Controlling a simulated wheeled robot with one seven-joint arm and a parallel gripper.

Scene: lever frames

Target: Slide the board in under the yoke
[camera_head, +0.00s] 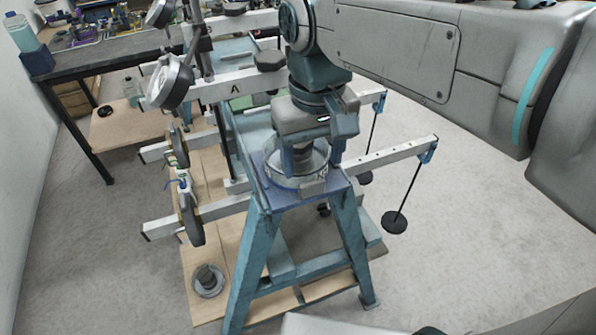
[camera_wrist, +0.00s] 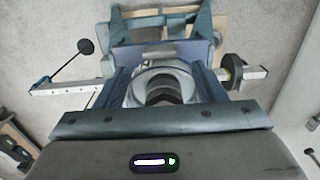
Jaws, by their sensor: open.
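My gripper (camera_head: 310,165) is open, pointing down over the blue top plate of the near stand (camera_head: 262,232). Its two blue fingers stand either side of a dark ribbed cylinder (camera_head: 303,150), which sits in a round, pale, glassy dish (camera_head: 283,177). The wrist view shows the gripper (camera_wrist: 160,88) with the dark cylinder (camera_wrist: 163,93) between the fingers and the dish around it. Contact cannot be told. Light wooden boards (camera_head: 200,262) lie on the floor under the stand. I cannot tell which is the task's board, nor pick out the yoke for certain.
Pale lever beams (camera_head: 385,153) cross the stands. A dark weight (camera_head: 395,222) hangs on a rod at right, and round discs (camera_head: 191,215) sit at left. A cluttered bench (camera_head: 100,45) stands at upper left. Open floor (camera_head: 480,235) lies to the right.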

